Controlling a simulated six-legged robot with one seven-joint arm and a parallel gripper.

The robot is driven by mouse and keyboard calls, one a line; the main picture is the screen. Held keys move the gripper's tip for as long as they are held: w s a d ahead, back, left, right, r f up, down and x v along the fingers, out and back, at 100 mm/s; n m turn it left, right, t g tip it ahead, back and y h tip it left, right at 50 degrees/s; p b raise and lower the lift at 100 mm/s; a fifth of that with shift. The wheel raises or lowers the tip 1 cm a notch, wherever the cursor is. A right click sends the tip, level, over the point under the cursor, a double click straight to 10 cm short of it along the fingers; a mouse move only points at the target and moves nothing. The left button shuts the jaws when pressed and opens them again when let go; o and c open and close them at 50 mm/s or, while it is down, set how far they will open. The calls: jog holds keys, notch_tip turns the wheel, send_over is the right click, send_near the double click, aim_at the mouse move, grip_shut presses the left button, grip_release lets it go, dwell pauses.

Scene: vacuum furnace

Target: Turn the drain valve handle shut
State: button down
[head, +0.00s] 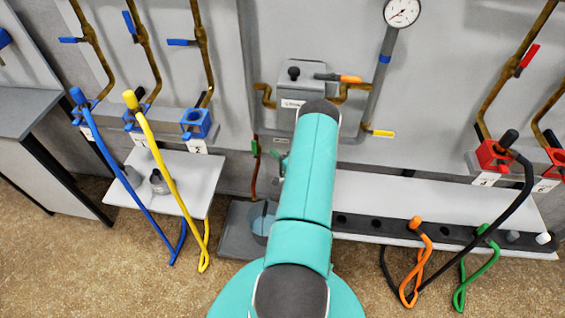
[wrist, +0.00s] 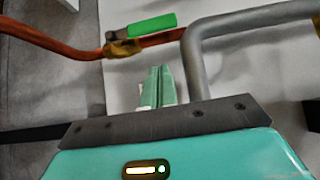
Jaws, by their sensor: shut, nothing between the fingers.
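The drain valve handle, a green grip (wrist: 152,25), sits on a brass valve (wrist: 122,48) in a copper pipe (wrist: 50,40) in the wrist view. The grip lies roughly along the pipe. In the head view the green handle (head: 255,147) is small, on the thin pipe running down the wall left of my arm. My gripper (wrist: 156,70) has its pale green fingers together and empty. They appear below the handle in the wrist picture, apart from it. In the head view my gripper (head: 283,163) shows only partly beside my arm, right of the handle.
A thick grey pipe (wrist: 197,65) bends close to the right of my fingers. A container of bluish liquid (head: 262,222) stands below the thin pipe. A grey box with an orange-handled valve (head: 350,79) is above.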

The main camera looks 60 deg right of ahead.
aim_at(255, 146)
jog(key=w, duration=0.2)
jog(key=w+a, duration=0.1)
jog(key=w, duration=0.2)
jog(key=shift+a, duration=0.1)
dwell(0.3)
jog(key=shift+w+a+r+n+g+y, duration=0.2)
jog(key=shift+w+a+r+n+g, duration=0.1)
jog(key=shift+w+n+g, duration=0.25)
jog(key=shift+w+a+r+n+g+y, duration=0.2)
jog(key=shift+w+r+n+g, duration=0.1)
jog(key=shift+w+n+g, duration=0.25)
jog(key=w+a+f+n+g+h, duration=0.1)
jog(key=w+a+f+n+g, duration=0.1)
jog(key=w+n+g, duration=0.3)
jog(key=w+g, duration=0.1)
jog(key=g, duration=0.2)
jog(key=shift+w+a, duration=0.15)
jog(key=shift+a, duration=0.2)
jog(key=shift+r, duration=0.1)
